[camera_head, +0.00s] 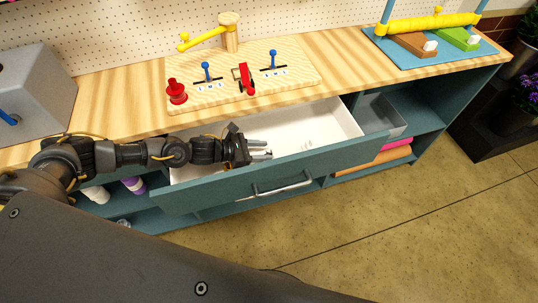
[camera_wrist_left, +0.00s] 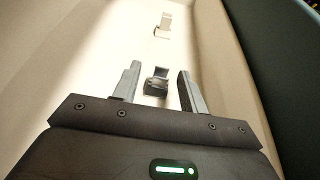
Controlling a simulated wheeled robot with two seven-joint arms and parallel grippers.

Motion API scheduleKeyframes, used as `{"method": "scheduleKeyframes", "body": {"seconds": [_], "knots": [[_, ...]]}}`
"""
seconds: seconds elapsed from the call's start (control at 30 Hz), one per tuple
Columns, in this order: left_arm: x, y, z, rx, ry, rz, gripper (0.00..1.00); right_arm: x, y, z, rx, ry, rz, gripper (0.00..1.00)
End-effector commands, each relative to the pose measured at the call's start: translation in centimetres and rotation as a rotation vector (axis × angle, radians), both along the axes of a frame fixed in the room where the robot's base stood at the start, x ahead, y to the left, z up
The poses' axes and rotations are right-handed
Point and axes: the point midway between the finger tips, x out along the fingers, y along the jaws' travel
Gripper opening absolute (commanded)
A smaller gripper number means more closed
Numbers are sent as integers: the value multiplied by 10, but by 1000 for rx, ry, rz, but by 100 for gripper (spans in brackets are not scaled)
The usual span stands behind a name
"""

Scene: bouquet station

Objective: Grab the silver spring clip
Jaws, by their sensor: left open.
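In the left wrist view, a grey metallic clip (camera_wrist_left: 156,84), which looks like the silver spring clip, lies on the pale floor of the open drawer. My left gripper (camera_wrist_left: 157,88) is open, with one finger on each side of the clip in the picture; no contact shows. In the head view, my left gripper (camera_head: 266,150) reaches over the drawer (camera_head: 325,120) near its front panel, and the clip cannot be made out there. My right gripper is not in view.
A second, pale beige clip-like piece (camera_wrist_left: 163,24) lies farther along the drawer floor. A wooden board (camera_head: 215,92) with blue levers and red parts sits on the counter above.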

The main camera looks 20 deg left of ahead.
Motion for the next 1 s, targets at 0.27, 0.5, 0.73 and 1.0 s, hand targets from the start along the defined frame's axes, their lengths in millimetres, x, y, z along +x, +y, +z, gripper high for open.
{"method": "scheduleKeyframes", "body": {"seconds": [0.27, 0.5, 0.73, 1.0], "knots": [[10, -22, -10, -1, 1, -1, 43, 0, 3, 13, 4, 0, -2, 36], [22, -40, -23, 0, 1, 0, 43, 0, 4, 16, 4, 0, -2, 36], [22, -41, -24, 0, 0, 0, 43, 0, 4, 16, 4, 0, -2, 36], [22, -41, -24, 0, 0, 0, 9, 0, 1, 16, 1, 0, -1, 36]]}}
